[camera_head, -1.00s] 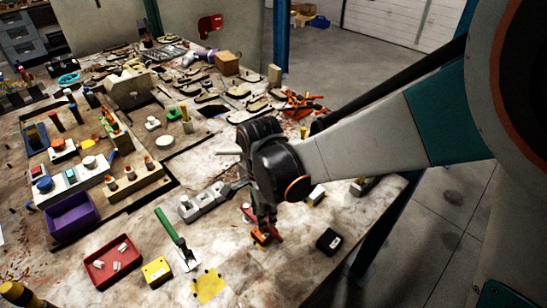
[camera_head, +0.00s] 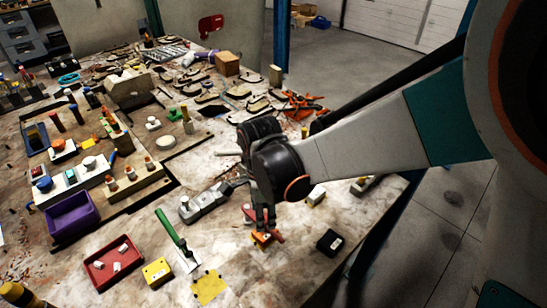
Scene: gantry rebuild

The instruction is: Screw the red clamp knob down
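My gripper (camera_head: 264,222) points down over the front right part of the table, below the dark wrist. A small orange-red piece (camera_head: 265,238) shows right at its fingertips; it looks like the clamp knob, but it is too small to be sure. Another bit of red (camera_head: 249,212) shows just left of the fingers. The fingers overlap these parts, so I cannot tell whether they are closed on the piece or only beside it. The clamp body is mostly hidden.
A grey block-like fixture (camera_head: 204,204) lies left of the gripper. A green-handled tool (camera_head: 172,231), red tray (camera_head: 113,262), yellow box (camera_head: 157,271) and yellow patch (camera_head: 209,288) are in front. A black box (camera_head: 330,242) sits to the right, near the table edge.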

